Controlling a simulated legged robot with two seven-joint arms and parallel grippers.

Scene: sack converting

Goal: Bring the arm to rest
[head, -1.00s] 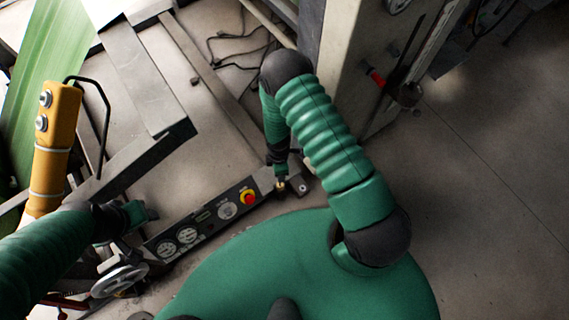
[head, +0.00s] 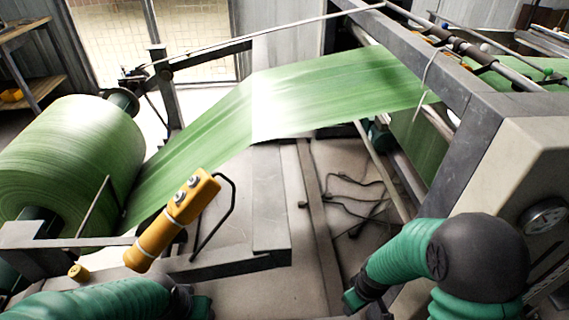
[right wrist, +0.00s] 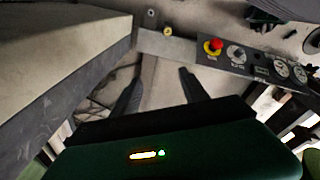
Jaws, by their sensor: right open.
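My right arm, green with black joints, comes in at the lower right of the head view, bent at the elbow. My left arm lies along the bottom left of the head view. Its gripper (head: 194,303) is partly cut off by the bottom edge, so its jaws are unclear.
A large green roll (head: 70,165) stands at left, its web (head: 320,98) running up to the machine frame (head: 480,125). A yellow pendant (head: 172,220) stands close above my left arm. Cables (head: 350,190) lie on the floor. A grey cabinet (head: 535,160) stands at right.

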